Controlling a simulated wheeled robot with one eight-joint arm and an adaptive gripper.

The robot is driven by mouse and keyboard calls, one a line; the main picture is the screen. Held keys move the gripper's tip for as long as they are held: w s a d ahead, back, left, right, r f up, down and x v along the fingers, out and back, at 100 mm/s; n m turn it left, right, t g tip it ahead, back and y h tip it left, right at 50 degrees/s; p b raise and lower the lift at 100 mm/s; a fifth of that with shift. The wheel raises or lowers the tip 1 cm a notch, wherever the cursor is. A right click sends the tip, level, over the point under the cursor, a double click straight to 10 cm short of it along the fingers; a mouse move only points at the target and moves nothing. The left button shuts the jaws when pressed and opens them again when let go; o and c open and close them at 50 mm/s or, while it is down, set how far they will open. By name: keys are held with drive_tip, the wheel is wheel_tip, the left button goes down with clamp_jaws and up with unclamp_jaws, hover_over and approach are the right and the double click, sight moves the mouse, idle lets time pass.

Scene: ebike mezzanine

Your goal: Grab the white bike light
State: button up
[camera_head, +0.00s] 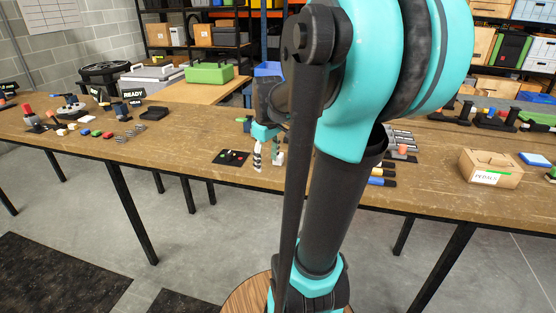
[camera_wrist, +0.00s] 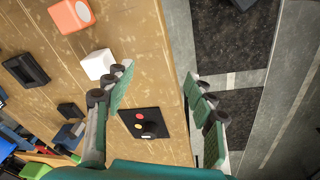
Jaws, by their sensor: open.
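The white bike light (camera_wrist: 98,64) appears in the wrist view as a small white block on the wooden table (camera_wrist: 130,40). It lies just beyond my left fingertip, outside the gap between the fingers. I cannot pick it out in the head view, where my arm covers part of the table. My gripper (camera_wrist: 157,84) is open and empty, with its fingers spread across the table's edge. In the head view my gripper (camera_head: 268,158) points down at the front of the table; its exact height is unclear.
A black panel with coloured buttons (camera_wrist: 145,122) lies close by. An orange block (camera_wrist: 71,16) and a black tray (camera_wrist: 26,70) are beyond the light. A cardboard box (camera_head: 490,168) stands at the right. Past the table edge is open floor (camera_wrist: 250,80).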

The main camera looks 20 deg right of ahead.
drive_tip(key=w+d+r+n+g, duration=0.1)
drive_tip(key=w+d+r+n, duration=0.25)
drive_tip(key=r, duration=0.35)
drive_tip(key=w+d+r+n+g, duration=0.1)
drive_tip(key=w+d+r+n, duration=0.1)
drive_tip(key=w+d+r, duration=0.3)
drive_tip(key=f, duration=0.7)
drive_tip(key=a+f, duration=0.1)
drive_tip(key=f, duration=0.2)
drive_tip(key=shift+s+f, duration=0.3)
drive_tip(key=shift+s, duration=0.05)
drive_tip(key=shift+w+a+f, duration=0.1)
drive_tip(key=shift+f, duration=1.25)
drive_tip(key=shift+w+a+f, duration=0.1)
drive_tip(key=shift+f, duration=1.25)
drive_tip(key=c, duration=1.3)
drive_tip(key=shift+o, duration=0.2)
drive_tip(key=shift+r, duration=0.15)
